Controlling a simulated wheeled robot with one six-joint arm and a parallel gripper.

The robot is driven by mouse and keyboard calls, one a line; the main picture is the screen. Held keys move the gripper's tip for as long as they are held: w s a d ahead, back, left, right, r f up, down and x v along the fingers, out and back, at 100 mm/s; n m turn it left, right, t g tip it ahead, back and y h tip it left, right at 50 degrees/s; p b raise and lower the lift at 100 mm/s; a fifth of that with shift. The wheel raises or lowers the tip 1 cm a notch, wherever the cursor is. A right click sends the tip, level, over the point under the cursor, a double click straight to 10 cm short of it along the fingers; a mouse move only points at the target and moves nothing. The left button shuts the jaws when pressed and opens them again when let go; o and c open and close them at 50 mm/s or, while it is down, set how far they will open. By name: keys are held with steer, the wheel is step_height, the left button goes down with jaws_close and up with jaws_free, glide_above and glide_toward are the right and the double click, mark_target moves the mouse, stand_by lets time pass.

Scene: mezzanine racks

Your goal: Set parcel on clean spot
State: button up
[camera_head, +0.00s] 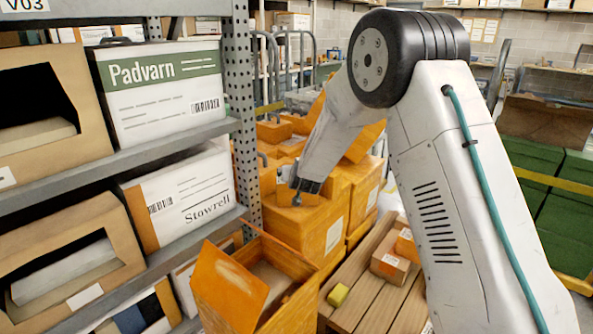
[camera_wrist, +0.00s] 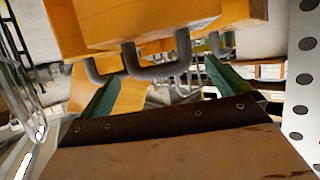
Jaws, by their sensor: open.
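A small tan parcel with a white label (camera_head: 390,262) sits on the wooden slats (camera_head: 365,280), low right of the middle in the head view. An orange box (camera_head: 405,245) stands against its far side. I cannot tell which of these is the task's parcel. My gripper (camera_head: 299,194) is open, in front of the stacked orange boxes, above and left of the parcel; nothing is visibly held. Its fingers are small and partly hidden by the angle. No clearly marked clean spot is visible.
A grey rack (camera_head: 110,165) with Padvarn (camera_head: 160,85) and Stowrell (camera_head: 185,195) boxes fills the left. An open orange carton (camera_head: 225,290) stands in front. Orange boxes (camera_head: 315,225) crowd behind my gripper. In the wrist view, a brown panel (camera_wrist: 180,155) spans the bottom.

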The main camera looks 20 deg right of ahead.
steer(key=v, duration=0.6)
steer(key=s+r+n+g+y, duration=0.1)
steer(key=s+r+g, duration=0.1)
steer(key=s+r, duration=0.35)
steer(key=s+r+g+y, duration=0.1)
steer(key=s+r+g, duration=0.1)
steer(key=s, duration=0.7)
steer(key=s+r+n+g+y, duration=0.1)
steer(key=s+r, duration=0.3)
steer(key=s, duration=0.3)
steer(key=s+d+g, duration=0.2)
steer(key=s+g, duration=0.1)
steer(key=s, duration=1.2)
steer(key=s+d+g+h, duration=0.1)
steer(key=s+g, duration=0.3)
steer(key=s, duration=1.1)
steer(key=shift+s+d+r, duration=0.15)
steer(key=shift+d+r, duration=0.1)
steer(key=shift+d, duration=0.3)
